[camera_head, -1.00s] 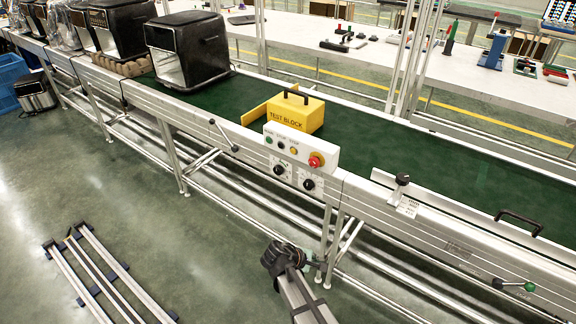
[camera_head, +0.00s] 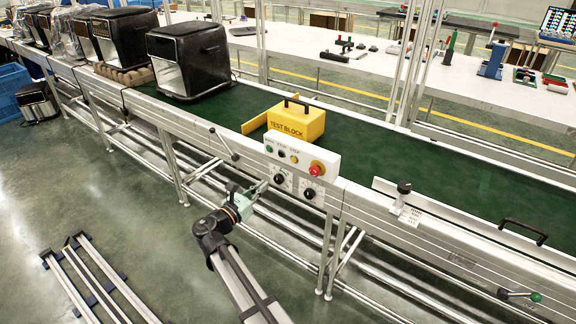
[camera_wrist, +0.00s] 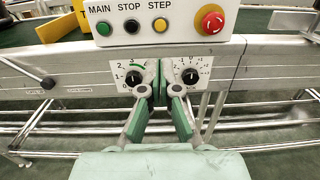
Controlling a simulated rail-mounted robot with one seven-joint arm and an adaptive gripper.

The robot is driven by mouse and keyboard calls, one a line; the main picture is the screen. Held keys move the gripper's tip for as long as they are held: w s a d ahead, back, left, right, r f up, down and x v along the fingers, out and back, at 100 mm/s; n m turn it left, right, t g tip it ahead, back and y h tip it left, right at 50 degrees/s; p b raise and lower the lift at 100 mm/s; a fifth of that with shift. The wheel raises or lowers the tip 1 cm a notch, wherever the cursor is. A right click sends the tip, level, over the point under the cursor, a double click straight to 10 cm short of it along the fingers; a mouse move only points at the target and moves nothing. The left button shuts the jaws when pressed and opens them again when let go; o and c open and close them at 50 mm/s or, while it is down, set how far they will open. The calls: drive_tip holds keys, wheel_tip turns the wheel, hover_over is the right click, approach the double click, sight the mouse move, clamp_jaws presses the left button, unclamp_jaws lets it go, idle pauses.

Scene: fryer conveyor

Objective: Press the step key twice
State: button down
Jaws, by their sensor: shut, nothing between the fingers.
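The step key is the yellow round button (camera_wrist: 161,25) under the word STEP on the white control box (camera_wrist: 105,34). It also shows as a small yellow dot in the head view (camera_head: 294,159). To its left are a black STOP button (camera_wrist: 131,26) and a green MAIN button (camera_wrist: 103,28). To its right is a red emergency knob (camera_wrist: 211,20) on a yellow base. My gripper (camera_wrist: 164,92) is shut and empty, in front of and below the control box, between two dials. In the head view my gripper (camera_head: 262,186) is apart from the yellow button.
Two black dials (camera_wrist: 134,78) (camera_wrist: 190,77) sit below the box. The yellow test block (camera_head: 296,120) stands on the green belt (camera_head: 400,150) behind it. A lever (camera_head: 224,144) sticks out of the conveyor's front at left. The floor in front is mostly free.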

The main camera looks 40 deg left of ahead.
sight(293, 160)
drive_tip(key=w, duration=0.7)
drive_tip(key=w+p, duration=0.1)
drive_tip(key=w, duration=0.6)
drive_tip(key=shift+a+r, duration=0.1)
drive_tip(key=shift+r, duration=0.1)
